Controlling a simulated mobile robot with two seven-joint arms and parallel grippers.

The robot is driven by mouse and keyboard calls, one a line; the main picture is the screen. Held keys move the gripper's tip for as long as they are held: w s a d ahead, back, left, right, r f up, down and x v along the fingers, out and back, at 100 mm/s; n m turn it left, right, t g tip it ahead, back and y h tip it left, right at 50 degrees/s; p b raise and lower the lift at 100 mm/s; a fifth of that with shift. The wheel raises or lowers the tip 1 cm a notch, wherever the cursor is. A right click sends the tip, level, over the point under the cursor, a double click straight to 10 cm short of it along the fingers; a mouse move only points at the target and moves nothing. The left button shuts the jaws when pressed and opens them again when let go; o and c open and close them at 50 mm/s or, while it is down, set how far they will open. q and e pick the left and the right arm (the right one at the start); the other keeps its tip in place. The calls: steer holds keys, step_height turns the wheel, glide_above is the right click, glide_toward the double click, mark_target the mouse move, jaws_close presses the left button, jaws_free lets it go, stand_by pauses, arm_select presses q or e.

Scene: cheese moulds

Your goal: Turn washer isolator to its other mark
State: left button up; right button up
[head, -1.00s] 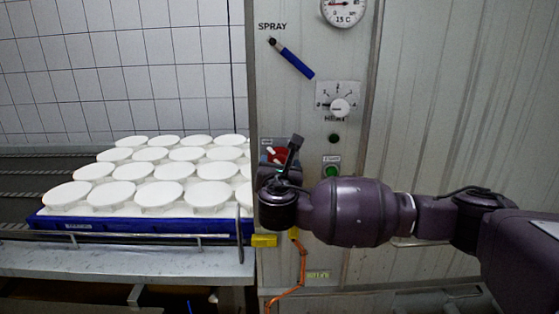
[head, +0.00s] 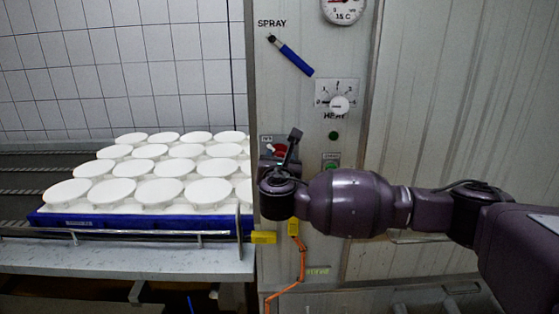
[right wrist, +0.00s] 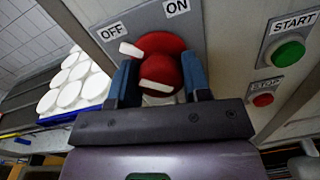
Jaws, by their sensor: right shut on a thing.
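The washer isolator is a red rotary knob (right wrist: 162,68) with white bars on a red disc, on a grey plate marked OFF and ON. In the right wrist view one white bar lies at the disc's left, close to the OFF label (right wrist: 111,31). The ON label (right wrist: 177,8) is above the disc. My right gripper (right wrist: 160,82) has its blue fingers on either side of the knob and is shut on it. In the head view the isolator (head: 280,150) is partly hidden by my right gripper (head: 285,158). My left gripper is not in view.
A START button (right wrist: 288,53) and red STOP button (right wrist: 263,100) are right of the isolator. Above are a blue SPRAY lever (head: 292,56) and white HEAT dial (head: 340,104). A blue tray (head: 130,222) of white moulds stands left; an orange cable (head: 302,265) hangs below.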

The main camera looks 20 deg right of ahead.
steer(key=m+b, duration=0.1)
steer(key=m, duration=0.1)
steer(key=shift+f+m, duration=0.15)
steer(key=shift+m, duration=0.25)
steer(key=m, duration=0.2)
steer(key=shift+m, duration=0.4)
steer(key=m, duration=0.3)
steer(key=shift+b, duration=0.4)
steer(key=m, duration=0.4)
steer(key=shift+d+m+y, duration=0.1)
steer(key=shift+m+y, duration=0.3)
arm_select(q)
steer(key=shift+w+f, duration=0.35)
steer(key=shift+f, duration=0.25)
arm_select(e)
steer(key=shift+m, duration=2)
steer(key=shift+f, duration=0.1)
steer(key=o, duration=0.9)
